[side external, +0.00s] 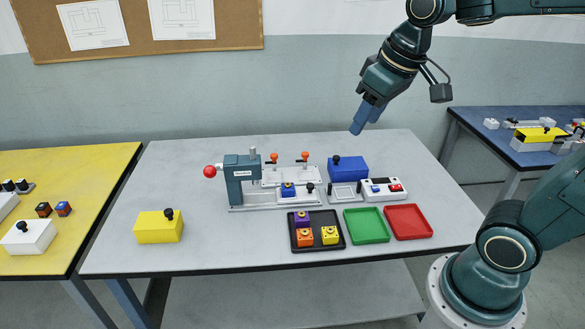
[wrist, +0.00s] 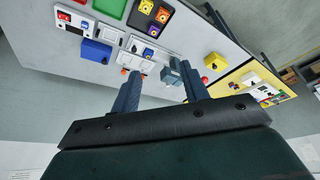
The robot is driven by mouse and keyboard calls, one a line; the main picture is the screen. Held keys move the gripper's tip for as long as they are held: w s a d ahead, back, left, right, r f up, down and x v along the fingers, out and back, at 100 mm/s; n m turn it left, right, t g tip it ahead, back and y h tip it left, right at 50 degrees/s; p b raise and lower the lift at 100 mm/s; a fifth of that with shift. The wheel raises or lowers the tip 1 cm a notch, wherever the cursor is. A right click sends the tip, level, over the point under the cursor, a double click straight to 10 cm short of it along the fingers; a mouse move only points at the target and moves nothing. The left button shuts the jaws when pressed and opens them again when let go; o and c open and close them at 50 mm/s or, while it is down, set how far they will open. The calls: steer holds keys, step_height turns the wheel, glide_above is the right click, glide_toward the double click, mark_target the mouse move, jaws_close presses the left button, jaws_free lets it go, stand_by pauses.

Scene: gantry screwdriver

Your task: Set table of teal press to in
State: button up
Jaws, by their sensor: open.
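The teal press (side external: 243,183) stands at the back middle of the grey table, with a red ball knob (side external: 210,171) at its left. Its pale base runs to the right. A blue block with an orange button (side external: 288,190) sits on the press's light table (side external: 301,197), right of the press head and not under it. A small black knob (side external: 310,187) is at that table's right end. My gripper (side external: 368,118) is open and empty, high above the back right of the table. In the wrist view, my open fingers (wrist: 163,73) point toward the press (wrist: 175,75).
Two orange-tipped clamps (side external: 305,156) stand behind the press base. A blue box (side external: 348,167) and a white switch box (side external: 384,189) are to the right. A black tray (side external: 317,246), green tray (side external: 366,226) and red tray (side external: 408,221) lie in front. A yellow box (side external: 158,228) is at front left.

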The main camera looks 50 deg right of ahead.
steer(key=w+d+f+g, duration=0.15)
steer(key=w+d, duration=0.25)
steer(key=w, duration=0.5)
steer(key=g, duration=0.3)
glide_above(310, 185)
step_height(310, 185, down, 20)
steer(key=shift+d+r+m, duration=0.1)
steer(key=shift+d+m, duration=0.05)
steer(key=shift+m, duration=0.25)
step_height(310, 185, down, 14)
steer(key=shift+r, duration=0.15)
